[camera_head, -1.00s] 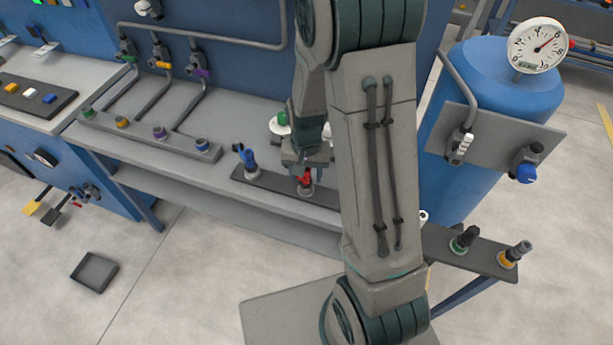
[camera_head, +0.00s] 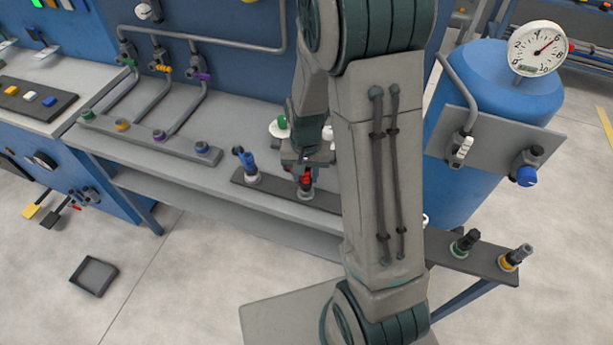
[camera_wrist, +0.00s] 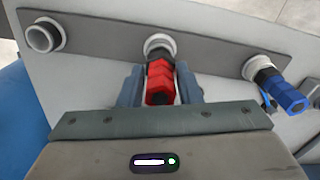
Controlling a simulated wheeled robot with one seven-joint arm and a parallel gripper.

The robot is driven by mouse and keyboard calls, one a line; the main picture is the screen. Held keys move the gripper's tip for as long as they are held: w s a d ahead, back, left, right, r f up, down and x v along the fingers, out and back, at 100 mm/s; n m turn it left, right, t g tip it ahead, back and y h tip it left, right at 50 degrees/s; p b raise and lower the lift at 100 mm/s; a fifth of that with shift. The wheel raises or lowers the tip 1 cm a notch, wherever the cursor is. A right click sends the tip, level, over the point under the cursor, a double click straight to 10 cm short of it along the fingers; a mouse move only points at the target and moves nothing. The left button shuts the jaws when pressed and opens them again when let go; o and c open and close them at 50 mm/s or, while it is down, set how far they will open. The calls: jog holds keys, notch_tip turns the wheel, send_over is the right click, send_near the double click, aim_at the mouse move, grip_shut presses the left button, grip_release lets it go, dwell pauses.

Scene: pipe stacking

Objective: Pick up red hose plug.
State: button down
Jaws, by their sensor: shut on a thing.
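The red hose plug (camera_wrist: 160,85) is in the middle of the wrist view, between the two fingers of my gripper (camera_wrist: 160,92). The fingers are shut on it, one on each side. Its far end is at a white ring socket (camera_wrist: 160,46) on a dark grey strip; I cannot tell whether it is still seated. In the head view the red plug (camera_head: 306,180) stands upright at the strip (camera_head: 270,187), with my gripper (camera_head: 306,166) just over it. My arm hides the right part of the strip.
A blue plug (camera_wrist: 285,92) stands in the socket to the right in the wrist view. An empty white socket (camera_wrist: 45,37) is at the left. In the head view, a blue tank (camera_head: 480,130) and a strip with green and orange-ringed plugs (camera_head: 486,257) stand right of my arm.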

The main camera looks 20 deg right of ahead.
notch_tip(320, 180, up, 3)
jog(key=shift+f, duration=0.15)
jog(key=s+d+r+b, duration=0.1)
jog(key=s+d+r, duration=0.1)
jog(key=s+r, duration=0.5)
jog(key=s, duration=0.4)
jog(key=shift+s+d, duration=0.2)
jog(key=shift+s, duration=0.05)
notch_tip(320, 180, up, 8)
jog(key=p, duration=0.6)
